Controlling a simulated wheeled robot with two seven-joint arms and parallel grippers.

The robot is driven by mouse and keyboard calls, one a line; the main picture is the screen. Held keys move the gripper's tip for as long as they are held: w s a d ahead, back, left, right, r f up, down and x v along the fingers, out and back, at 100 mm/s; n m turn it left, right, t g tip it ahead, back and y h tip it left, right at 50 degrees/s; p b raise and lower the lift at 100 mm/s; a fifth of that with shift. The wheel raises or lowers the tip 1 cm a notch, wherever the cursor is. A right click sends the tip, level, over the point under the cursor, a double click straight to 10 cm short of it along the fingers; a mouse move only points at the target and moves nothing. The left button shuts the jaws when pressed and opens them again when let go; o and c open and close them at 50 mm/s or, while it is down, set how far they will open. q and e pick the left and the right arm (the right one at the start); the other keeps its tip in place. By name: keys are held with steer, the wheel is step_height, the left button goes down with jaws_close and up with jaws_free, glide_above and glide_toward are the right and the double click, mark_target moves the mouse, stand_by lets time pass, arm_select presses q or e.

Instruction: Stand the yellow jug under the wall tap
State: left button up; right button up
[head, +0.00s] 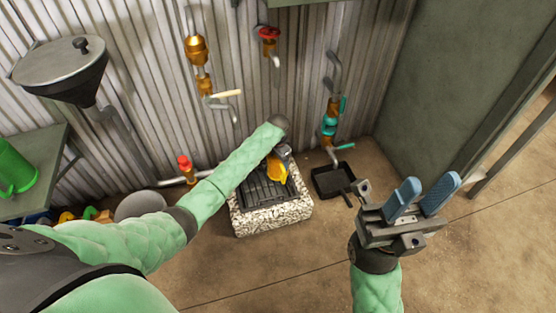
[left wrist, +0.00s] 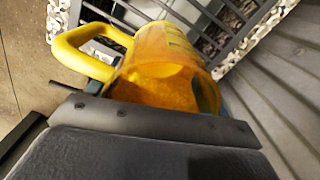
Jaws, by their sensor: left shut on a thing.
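The yellow jug (head: 277,173) is over the black grate (head: 262,196) of a pebbled stone block, partly hidden by my left arm. My left gripper (head: 285,152) is shut on it. In the left wrist view the jug (left wrist: 165,70) fills the middle, its loop handle (left wrist: 72,48) to the left and the grate bars behind it. I cannot tell if its base touches the grate. A wall tap with a red handle (head: 268,34) is on the corrugated wall above the block. My right gripper (head: 426,192) is open and empty, with blue fingers apart, right of the block.
Other pipes carry a brass tap with a pale lever (head: 222,97), a teal valve (head: 329,125) and a red-capped valve (head: 185,164). A black tray (head: 333,179) lies right of the block. Floor in front is clear.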

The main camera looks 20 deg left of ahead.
arm_select(q)
steer(key=shift+f, duration=0.15)
steer(key=o, duration=0.9)
steer(key=shift+o, duration=0.5)
